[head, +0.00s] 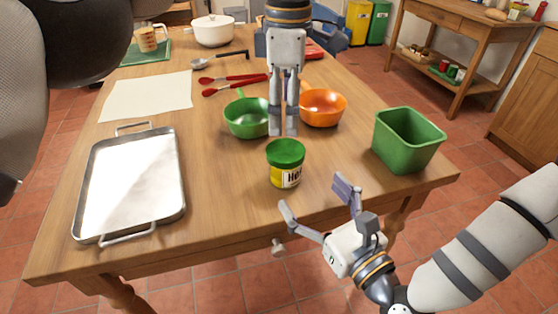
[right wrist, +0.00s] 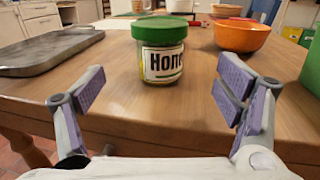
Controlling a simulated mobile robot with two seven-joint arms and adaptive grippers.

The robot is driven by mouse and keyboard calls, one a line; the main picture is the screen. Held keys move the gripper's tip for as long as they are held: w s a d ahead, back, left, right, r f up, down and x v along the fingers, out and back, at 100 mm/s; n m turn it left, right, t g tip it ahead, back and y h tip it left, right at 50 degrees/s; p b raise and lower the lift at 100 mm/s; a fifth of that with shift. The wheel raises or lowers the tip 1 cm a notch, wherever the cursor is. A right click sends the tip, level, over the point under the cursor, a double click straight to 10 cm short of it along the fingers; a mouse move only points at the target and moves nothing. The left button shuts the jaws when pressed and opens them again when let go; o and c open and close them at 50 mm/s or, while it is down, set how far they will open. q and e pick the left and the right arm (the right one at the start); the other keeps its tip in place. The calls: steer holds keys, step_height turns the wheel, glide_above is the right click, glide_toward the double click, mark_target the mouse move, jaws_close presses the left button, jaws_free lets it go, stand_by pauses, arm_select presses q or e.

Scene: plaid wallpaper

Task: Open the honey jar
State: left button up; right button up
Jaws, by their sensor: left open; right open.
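The honey jar (head: 285,176) stands upright near the front edge of the wooden table, with its green lid (head: 285,152) on. The jar also shows in the right wrist view (right wrist: 161,62), its label facing the camera, centred ahead of the fingers. My right gripper (head: 318,196) is open and empty, in front of the jar at the table's front edge, and does not touch it.
A green bowl (head: 247,118) and an orange bowl (head: 322,107) stand behind the jar. A green bin (head: 407,141) is at the right edge, a metal tray (head: 86,222) at the left. Table surface around the jar is clear.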

mark_target(284, 150)
arm_select(q)
steer(key=shift+f, duration=0.1)
arm_select(e)
steer(key=x, duration=1)
steer(key=shift+f, duration=0.1)
steer(key=c, duration=2)
arm_select(q)
steer(key=m, duration=0.4)
arm_select(e)
jaws_close()
arm_select(q)
steer(key=m, duration=1.5)
steer(key=shift+a, duration=0.1)
steer(key=m, duration=1.4)
steer(key=shift+m, duration=0.3)
steer(key=m, duration=1.5)
steer(key=shift+m, duration=0.3)
steer(key=shift+a+f, duration=0.1)
steer(key=shift+f, duration=0.15)
step_height(284, 150, down, 8)
steer(key=shift+r, duration=0.25)
